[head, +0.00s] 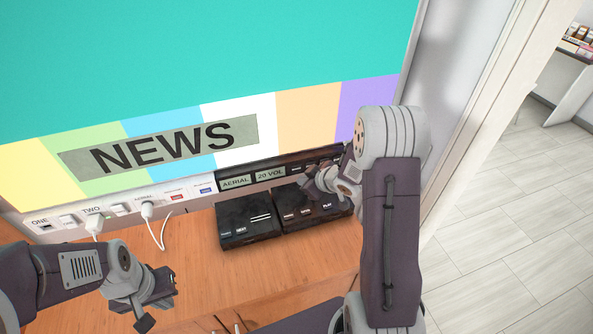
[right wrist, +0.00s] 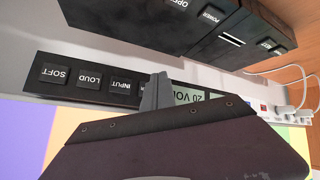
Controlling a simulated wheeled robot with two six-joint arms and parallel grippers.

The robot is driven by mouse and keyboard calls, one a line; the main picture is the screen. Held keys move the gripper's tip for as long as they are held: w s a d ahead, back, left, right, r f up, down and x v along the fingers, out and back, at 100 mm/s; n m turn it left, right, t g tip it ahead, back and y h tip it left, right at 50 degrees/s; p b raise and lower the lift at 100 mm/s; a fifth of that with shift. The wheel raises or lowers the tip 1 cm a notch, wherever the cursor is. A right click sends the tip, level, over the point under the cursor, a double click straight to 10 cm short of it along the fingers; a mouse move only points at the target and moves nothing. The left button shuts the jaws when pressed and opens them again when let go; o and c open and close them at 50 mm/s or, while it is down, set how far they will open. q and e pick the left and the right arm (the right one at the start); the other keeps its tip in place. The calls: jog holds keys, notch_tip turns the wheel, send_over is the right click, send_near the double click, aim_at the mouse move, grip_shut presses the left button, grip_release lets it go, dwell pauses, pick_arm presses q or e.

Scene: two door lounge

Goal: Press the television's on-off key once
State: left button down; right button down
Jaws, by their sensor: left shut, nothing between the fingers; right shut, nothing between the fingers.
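The television (head: 180,100) is lit, showing "NEWS" over colour bars. Its black key strip (head: 280,166) runs along the bottom edge, with an "AERIAL" and "20 VOL" display. In the right wrist view the strip appears upside down, with keys SOFT (right wrist: 55,75), LOUD (right wrist: 89,80) and INPUT (right wrist: 121,86). A key beside INPUT is mostly hidden behind my right fingertips, so its label is unreadable. My right gripper (head: 310,178) is shut and empty at the strip; its tips also show in the wrist view (right wrist: 156,92). Contact cannot be told. My left gripper (head: 160,288) is shut, over the wooden cabinet.
Two black boxes (head: 247,220) (head: 306,207) with their own keys stand on the wooden cabinet (head: 200,270) below the strip; one key reads POWER (right wrist: 209,17). A socket strip with white plugs (head: 94,225) and cables lies left. A doorway and open floor (head: 510,210) are right.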

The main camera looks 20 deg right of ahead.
jog(key=s, duration=0.3)
jog(key=shift+b, duration=0.3)
jog(key=shift+a, duration=0.1)
dwell(0.4)
jog(key=s+a+r, duration=0.1)
jog(key=a+r, duration=0.6)
jog(key=a, duration=0.1)
jog(key=s+f+m+g+h, duration=0.1)
jog(key=s+f+m+g, duration=0.2)
jog(key=s, duration=0.6)
jog(key=s+f+m+g+h, duration=0.1)
jog(key=s+f+m+g, duration=0.2)
jog(key=s, duration=0.7)
jog(key=shift+s+d+m+g, duration=0.3)
jog(key=shift+d+m+g, duration=0.15)
jog(key=shift+g, duration=0.45)
